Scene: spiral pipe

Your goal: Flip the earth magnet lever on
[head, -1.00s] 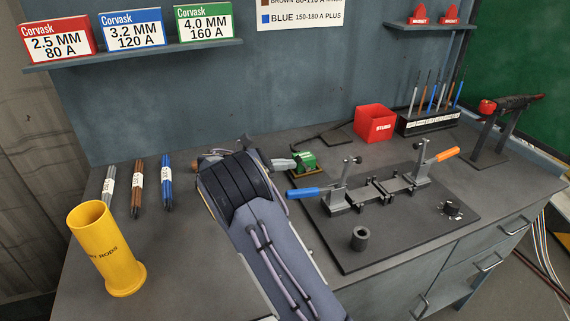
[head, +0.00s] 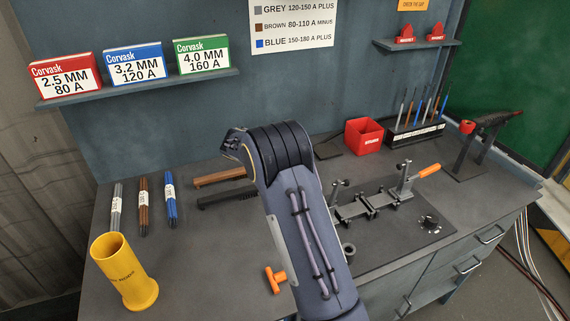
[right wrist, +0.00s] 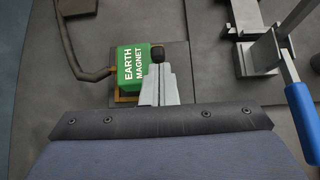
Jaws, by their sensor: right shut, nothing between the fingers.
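The green earth magnet (right wrist: 132,66) sits on the bench in the right wrist view, on a brownish-gold base. A dark rounded stub (right wrist: 158,55), perhaps its lever, stands at its right side. My right gripper (right wrist: 158,80) is shut and empty, with its grey fingers right beside the magnet and its tips at the stub. I cannot tell whether they touch. In the head view my right arm hides the magnet and the gripper. My left gripper is not in view.
A clamp with a blue handle (right wrist: 300,115) stands right of the magnet; a cable (right wrist: 75,55) runs on its left. The head view shows a clamping fixture (head: 370,205), red box (head: 364,135), yellow tube (head: 125,272), rod bundles (head: 143,205) and an orange T-handle (head: 275,280).

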